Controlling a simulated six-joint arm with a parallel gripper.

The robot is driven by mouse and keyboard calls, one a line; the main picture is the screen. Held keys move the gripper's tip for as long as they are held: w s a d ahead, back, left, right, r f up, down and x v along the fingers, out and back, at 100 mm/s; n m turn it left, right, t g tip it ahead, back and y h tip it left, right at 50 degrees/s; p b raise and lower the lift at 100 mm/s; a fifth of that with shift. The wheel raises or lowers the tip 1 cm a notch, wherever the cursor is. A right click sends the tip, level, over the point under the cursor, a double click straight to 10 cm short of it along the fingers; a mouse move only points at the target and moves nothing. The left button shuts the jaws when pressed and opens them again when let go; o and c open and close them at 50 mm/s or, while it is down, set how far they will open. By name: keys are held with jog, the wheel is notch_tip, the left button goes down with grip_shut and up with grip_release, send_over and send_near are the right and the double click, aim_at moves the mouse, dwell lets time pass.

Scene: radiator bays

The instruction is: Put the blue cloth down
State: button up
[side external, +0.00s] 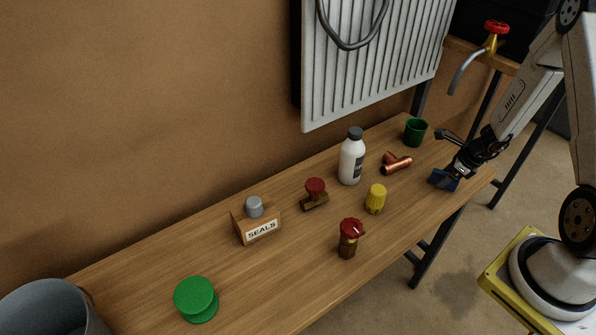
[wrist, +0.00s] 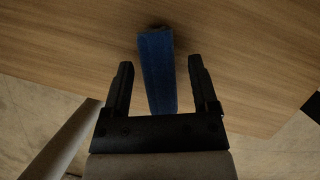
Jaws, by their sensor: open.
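The blue cloth (side external: 443,180) is at the right end of the wooden bench, close to its front edge. In the wrist view the cloth (wrist: 157,72) is a narrow blue strip between my two fingers, with a gap on each side. My gripper (wrist: 160,75) is open, and its fingers stand apart from the cloth. In the side view my gripper (side external: 449,172) is low over the bench, right at the cloth, and partly hides it. I cannot tell how firmly the cloth's lower edge rests on the wood.
A red-topped valve (side external: 350,238) is nearer the front edge. The bench (side external: 290,285) has bare wood along its front.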

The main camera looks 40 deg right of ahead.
jog(key=shift+r, duration=0.15)
jog(key=v, duration=1.2)
dwell(0.7)
jog(key=a+r+n, duration=0.4)
jog(key=a+n, duration=0.9)
jog(key=n, duration=0.2)
jog(key=a+r+n+g+h, duration=0.1)
jog(key=a+r+n, duration=0.2)
jog(key=a+n, duration=1)
jog(key=n, duration=0.3)
jog(key=shift+w+a+r+h, duration=0.3)
jog(key=shift+w+r, duration=0.05)
jog(key=shift+w, duration=0.05)
